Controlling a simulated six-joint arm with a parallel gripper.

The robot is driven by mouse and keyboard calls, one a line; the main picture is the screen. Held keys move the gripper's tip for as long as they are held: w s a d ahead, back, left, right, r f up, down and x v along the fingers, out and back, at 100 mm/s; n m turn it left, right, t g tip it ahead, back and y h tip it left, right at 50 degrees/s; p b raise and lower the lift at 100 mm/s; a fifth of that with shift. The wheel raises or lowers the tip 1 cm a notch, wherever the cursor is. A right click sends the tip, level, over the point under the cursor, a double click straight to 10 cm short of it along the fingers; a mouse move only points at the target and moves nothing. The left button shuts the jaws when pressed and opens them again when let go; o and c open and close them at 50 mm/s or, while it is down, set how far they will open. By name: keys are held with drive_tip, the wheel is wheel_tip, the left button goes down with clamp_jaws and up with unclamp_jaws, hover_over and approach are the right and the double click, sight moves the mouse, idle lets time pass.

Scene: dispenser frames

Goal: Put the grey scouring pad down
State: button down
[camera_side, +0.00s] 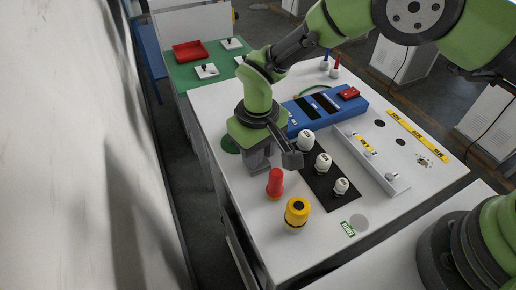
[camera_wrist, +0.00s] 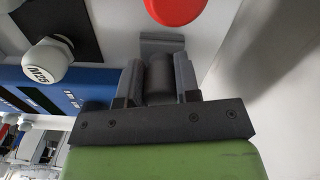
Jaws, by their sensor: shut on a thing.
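The grey scouring pad (camera_wrist: 163,43) shows in the wrist view as a flat grey piece past my fingertips, with a darker grey rounded part between the fingers. My gripper (camera_wrist: 158,72) is shut on it. In the side view my gripper (camera_side: 258,158) points down at the left part of the white worktop, behind the red-capped bottle. Fingers and pad are hard to tell apart there. I cannot tell whether the pad touches the worktop.
A red-capped bottle (camera_side: 275,183) stands close by, with a yellow one (camera_side: 297,213) nearer the camera. A blue device (camera_side: 322,110) lies behind. A dark green disc (camera_side: 230,144) lies left of my gripper.

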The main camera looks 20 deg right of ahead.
drive_tip(key=c, duration=0.8)
unclamp_jaws()
drive_tip(key=shift+f, duration=0.1)
wheel_tip(320, 180, up, 12)
drive_tip(key=shift+r, duration=0.15)
